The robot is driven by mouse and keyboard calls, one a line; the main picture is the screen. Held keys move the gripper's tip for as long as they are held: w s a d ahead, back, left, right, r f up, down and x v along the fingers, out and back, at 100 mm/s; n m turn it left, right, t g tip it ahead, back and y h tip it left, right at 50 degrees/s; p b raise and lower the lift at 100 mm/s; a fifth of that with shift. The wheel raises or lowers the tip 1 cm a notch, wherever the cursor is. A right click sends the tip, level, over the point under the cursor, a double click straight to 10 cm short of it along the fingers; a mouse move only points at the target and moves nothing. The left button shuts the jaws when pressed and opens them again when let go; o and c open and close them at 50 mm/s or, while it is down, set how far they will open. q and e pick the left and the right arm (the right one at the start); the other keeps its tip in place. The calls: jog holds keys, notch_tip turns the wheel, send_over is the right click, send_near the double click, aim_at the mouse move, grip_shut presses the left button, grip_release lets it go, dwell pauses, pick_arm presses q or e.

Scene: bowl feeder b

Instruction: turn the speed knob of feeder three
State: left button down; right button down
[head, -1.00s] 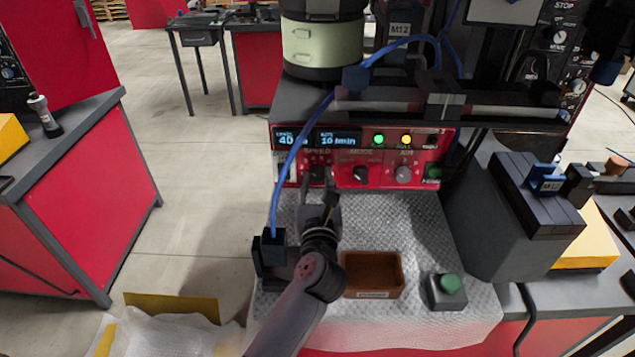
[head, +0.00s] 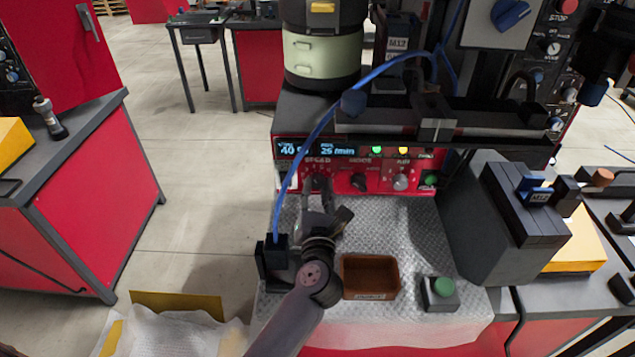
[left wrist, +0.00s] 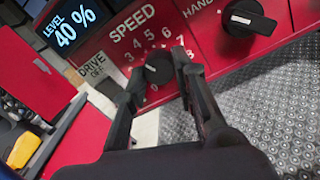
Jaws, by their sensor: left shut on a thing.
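The speed knob (left wrist: 158,68) is a small black knob on the red panel (left wrist: 112,50) of the feeder, under the word SPEED and a number scale. My left gripper (head: 317,182) has its fingers on either side of the knob, shut on it, as the left wrist view (left wrist: 162,74) shows. In the head view the fingers largely hide the knob. The feeder display (head: 335,150) reads level 40 and a rate that looks like 25 /min. My right gripper is not in view.
Right of the speed knob are a black mode knob (head: 359,182) and a grey knob (head: 400,182). A blue cable (head: 306,150) hangs in front of the panel. A brown tray (head: 370,291) and a green button box (head: 440,293) stand on the textured mat (head: 410,240).

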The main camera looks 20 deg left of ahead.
pick_arm(q)
jog(key=shift+m+p, duration=0.7)
jog(key=shift+m, duration=0.2)
jog(key=c, duration=1.3)
grip_release()
jog(key=v, duration=1.2)
jog(key=shift+a, duration=0.1)
